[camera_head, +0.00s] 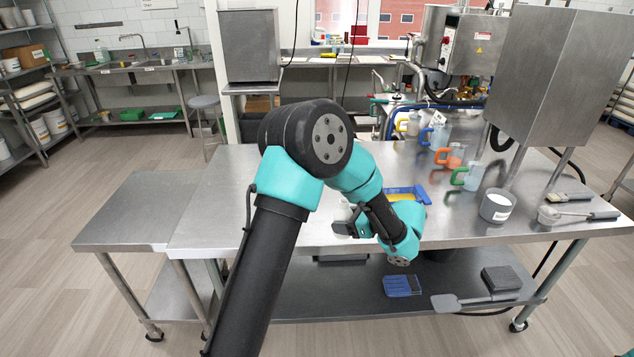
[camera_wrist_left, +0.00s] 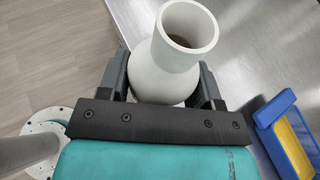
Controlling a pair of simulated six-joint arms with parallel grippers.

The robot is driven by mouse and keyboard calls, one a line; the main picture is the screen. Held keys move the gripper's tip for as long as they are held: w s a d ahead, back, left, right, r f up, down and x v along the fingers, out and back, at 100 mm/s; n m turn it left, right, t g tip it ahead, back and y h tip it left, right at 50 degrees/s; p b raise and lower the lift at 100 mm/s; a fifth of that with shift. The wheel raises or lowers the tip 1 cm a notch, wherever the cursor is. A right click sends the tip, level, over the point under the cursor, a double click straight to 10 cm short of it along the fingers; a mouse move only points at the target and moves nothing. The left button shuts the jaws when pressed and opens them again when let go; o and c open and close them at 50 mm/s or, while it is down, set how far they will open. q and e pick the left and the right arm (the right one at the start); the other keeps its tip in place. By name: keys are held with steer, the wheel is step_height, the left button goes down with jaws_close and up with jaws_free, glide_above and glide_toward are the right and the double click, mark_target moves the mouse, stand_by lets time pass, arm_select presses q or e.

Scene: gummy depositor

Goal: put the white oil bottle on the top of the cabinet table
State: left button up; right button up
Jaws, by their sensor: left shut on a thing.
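The white oil bottle (camera_wrist_left: 178,55) stands between the fingers of my left gripper (camera_wrist_left: 165,88) in the left wrist view, with its open mouth toward the camera. My left gripper is shut on it. In the head view the bottle (camera_head: 342,212) shows small and partly hidden, near the front edge of the large steel table (camera_head: 240,185); my left gripper (camera_head: 345,228) is around it. I cannot tell whether its base touches the table. A smaller, slightly lower steel table (camera_head: 130,205) adjoins on the left, its top bare; I cannot tell if it is the cabinet table.
A blue and yellow tray (camera_head: 408,193) lies just right of my left gripper. Several coloured-handled jugs, a grey cup (camera_head: 497,207) and utensils stand farther right. A steel hopper (camera_head: 550,80) rises at the right. The large table's left part is clear.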

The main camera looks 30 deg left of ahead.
arm_select(q)
steer(key=shift+n+g, duration=0.3)
steer(key=s+a, duration=0.2)
steer(key=s, duration=0.3)
steer(key=shift+a+f, duration=0.2)
steer(key=shift+a, duration=0.2)
steer(key=w+a, duration=0.2)
steer(key=w, duration=0.2)
steer(key=w+a+f, duration=0.1)
steer(key=w+a, duration=0.2)
steer(key=w, duration=0.1)
steer(key=w+a, duration=0.3)
steer(key=w, duration=0.2)
steer(key=shift+f, duration=0.2)
steer(key=shift+w, duration=0.15)
steer(key=shift+w+a+f, duration=0.1)
steer(key=shift+w+a, duration=0.1)
steer(key=shift+w, duration=0.1)
steer(key=shift+f, duration=1.7)
steer(key=shift+f, duration=0.15)
steer(key=o, duration=1.3)
